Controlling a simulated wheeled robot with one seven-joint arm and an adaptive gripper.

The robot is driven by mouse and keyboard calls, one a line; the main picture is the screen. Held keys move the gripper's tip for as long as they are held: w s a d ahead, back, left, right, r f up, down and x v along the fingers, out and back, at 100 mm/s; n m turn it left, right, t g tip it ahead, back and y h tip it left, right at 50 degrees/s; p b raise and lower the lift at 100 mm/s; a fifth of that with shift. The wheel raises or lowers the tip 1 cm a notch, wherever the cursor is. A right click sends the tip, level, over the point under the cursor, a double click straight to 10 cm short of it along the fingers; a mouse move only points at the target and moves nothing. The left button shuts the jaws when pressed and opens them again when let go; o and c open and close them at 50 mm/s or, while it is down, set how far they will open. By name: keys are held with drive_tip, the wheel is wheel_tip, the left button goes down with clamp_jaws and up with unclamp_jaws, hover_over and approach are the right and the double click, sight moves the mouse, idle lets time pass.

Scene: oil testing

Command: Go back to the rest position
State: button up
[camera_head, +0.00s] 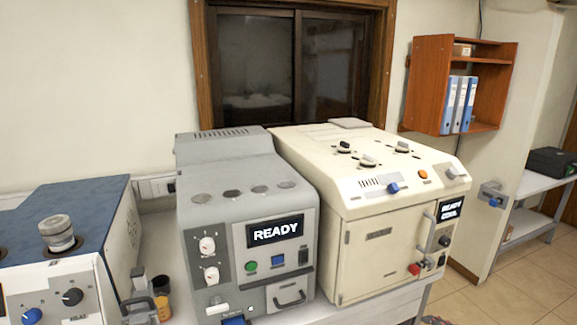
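My gripper and arm cannot be made out in the head view. A blue-topped machine (122,235) is at the left. A clear glass vessel with a cap (57,233) sits in an opening on its top.
A small amber container (162,308) and a grey device (138,283) stand between the left and middle machines. A wooden wall shelf (427,85) holds blue binders (458,105). A side table (545,184) bears a black case (553,161). Tiled floor (520,290) is open at right.

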drive_tip(key=s+a+r+n+g+h, duration=0.1)
drive_tip(key=s+a+n+g, duration=0.2)
drive_tip(key=s+a+g, duration=0.35)
drive_tip(key=s+a+r+n+g+h, duration=0.1)
drive_tip(key=s+a+n+g+h, duration=0.2)
drive_tip(key=s+a, duration=0.6)
drive_tip(key=s+a+r+n+t+h, duration=0.1)
drive_tip(key=s+a+r+n+h, duration=0.1)
drive_tip(key=r, duration=0.5)
drive_tip(key=s+a+r+n+t+h, duration=0.1)
drive_tip(key=s+a+r+n+h, duration=0.1)
drive_tip(key=s+a+r+n, duration=0.2)
drive_tip(key=s+r+n, duration=0.3)
drive_tip(key=shift+r+n, duration=0.35)
drive_tip(key=shift+n, duration=0.05)
